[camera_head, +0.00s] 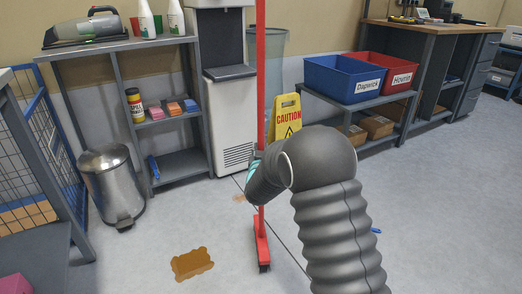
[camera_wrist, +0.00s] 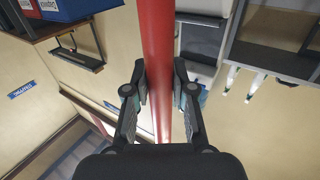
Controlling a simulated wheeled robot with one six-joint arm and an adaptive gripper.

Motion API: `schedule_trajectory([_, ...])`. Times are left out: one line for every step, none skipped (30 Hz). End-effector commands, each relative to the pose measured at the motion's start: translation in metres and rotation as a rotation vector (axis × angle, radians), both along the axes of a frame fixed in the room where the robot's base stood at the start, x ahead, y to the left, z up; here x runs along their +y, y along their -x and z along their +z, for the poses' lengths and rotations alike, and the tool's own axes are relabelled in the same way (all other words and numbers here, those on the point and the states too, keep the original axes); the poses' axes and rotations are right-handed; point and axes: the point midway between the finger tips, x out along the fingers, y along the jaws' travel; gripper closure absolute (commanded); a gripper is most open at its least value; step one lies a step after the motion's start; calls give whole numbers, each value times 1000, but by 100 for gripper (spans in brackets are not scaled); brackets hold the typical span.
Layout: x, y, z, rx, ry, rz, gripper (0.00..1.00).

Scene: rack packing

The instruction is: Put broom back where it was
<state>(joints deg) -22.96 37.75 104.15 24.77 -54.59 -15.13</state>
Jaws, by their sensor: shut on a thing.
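The broom has a long red handle and a red head with dark bristles (camera_head: 262,246). It stands upright in the head view, its head at or just above the grey floor. My gripper (camera_head: 256,155) is shut around the handle about midway up, partly hidden behind my own arm. In the wrist view the red handle (camera_wrist: 160,65) runs between both fingers of my gripper (camera_wrist: 160,88). The top of the handle is cut off by the frame in the head view. I cannot tell whether the bristles touch the floor.
A brown spill (camera_head: 191,263) lies on the floor left of the broom. A yellow caution sign (camera_head: 288,118) and a water dispenser (camera_head: 230,115) stand behind it. A metal bin (camera_head: 112,185) and grey shelf (camera_head: 182,164) are at left. Blue (camera_head: 342,80) and red (camera_head: 392,74) crates sit right.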

Motion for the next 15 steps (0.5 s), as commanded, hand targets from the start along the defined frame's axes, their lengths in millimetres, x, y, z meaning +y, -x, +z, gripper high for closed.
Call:
schedule_trajectory([0,0,3,-6,-1,0,100])
schedule_trajectory([0,0,3,-6,-1,0,100])
schedule_trajectory([0,0,3,-5,-1,0,100])
schedule_trajectory([0,0,3,-5,-1,0,100])
schedule_trajectory([0,0,3,-5,-1,0,100])
schedule_trajectory([0,0,3,-5,-1,0,100])
schedule_trajectory([0,0,2,-5,-1,0,100])
schedule_trajectory([0,0,1,-5,-1,0,100])
schedule_trajectory([0,0,0,-5,-1,0,100])
schedule_trajectory([0,0,0,-5,-1,0,100])
schedule_trajectory([0,0,-2,-1,-1,0,71])
schedule_trajectory([0,0,-1,-1,-1,0,61])
schedule_trajectory([0,0,-1,-1,-1,0,53])
schedule_trajectory([0,0,-1,-1,-1,0,51])
schedule_trajectory([0,0,-1,-1,-1,0,51])
